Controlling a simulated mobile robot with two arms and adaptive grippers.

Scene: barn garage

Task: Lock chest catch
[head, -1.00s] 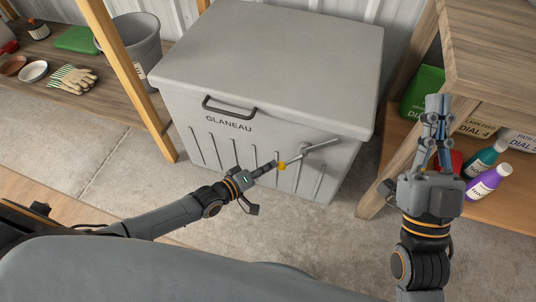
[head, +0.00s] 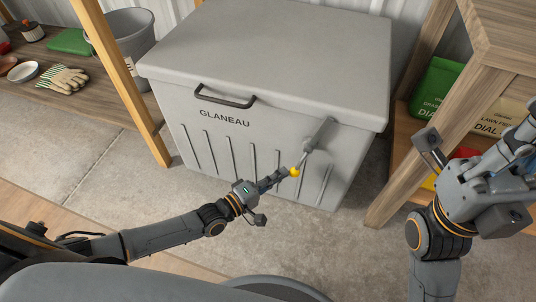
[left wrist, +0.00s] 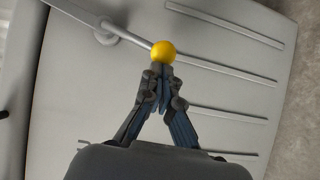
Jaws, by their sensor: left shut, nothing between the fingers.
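The grey chest (head: 265,60) stands with its lid down; its front reads GLANEAU under a dark handle (head: 225,97). On the right of its front is the catch, a grey lever (head: 319,134) with a yellow ball knob (head: 294,172) at its lower end. The knob also shows in the left wrist view (left wrist: 162,52). My left gripper (head: 283,175) is shut and empty, its fingertips (left wrist: 162,72) right at the knob; I cannot tell whether they touch. My right gripper (head: 523,140) is at the right edge, partly cut off, away from the chest.
A wooden shelf (head: 505,50) with green and tan packages stands right of the chest, close to my right arm. A wooden post (head: 120,85) and a low shelf with a bucket (head: 137,40) and gloves (head: 63,79) are at left. Concrete floor lies bare before the chest.

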